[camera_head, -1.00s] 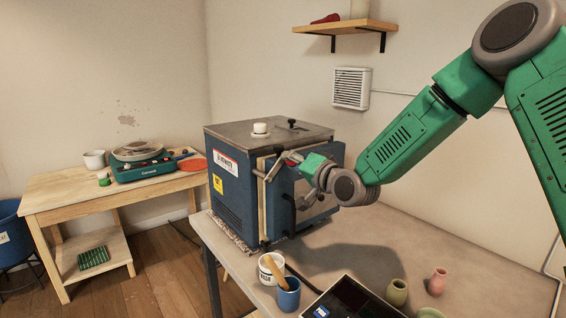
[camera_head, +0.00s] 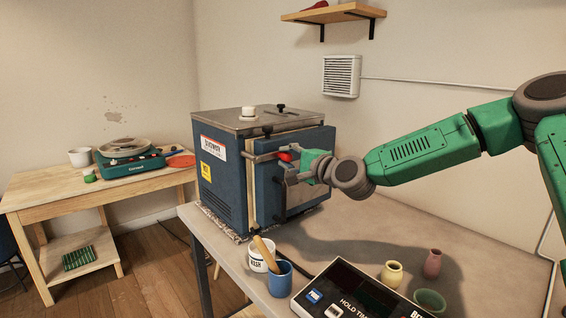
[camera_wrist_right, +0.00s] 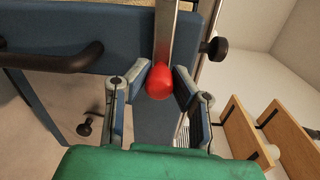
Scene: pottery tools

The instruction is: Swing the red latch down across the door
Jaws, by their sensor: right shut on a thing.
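The red latch is a metal bar with a red knob (camera_head: 285,156) at the front of a blue kiln (camera_head: 222,180). In the head view its bar looks close to level, near the upper part of the door (camera_head: 310,143). My right gripper (camera_head: 283,166) is shut on the red knob, coming from the right. In the right wrist view the knob (camera_wrist_right: 159,82) sits between the two fingertips (camera_wrist_right: 161,72), and the metal bar (camera_wrist_right: 165,35) runs up from it. The gripper hides part of the door. My left gripper is not in view.
A black handle (camera_wrist_right: 65,58) is on the door's face. A white pot (camera_head: 260,256), a blue cup (camera_head: 280,280), a control box (camera_head: 345,300) and small vases (camera_head: 392,273) stand on the table in front. A shelf (camera_head: 335,14) hangs above. Table space right of the kiln is clear.

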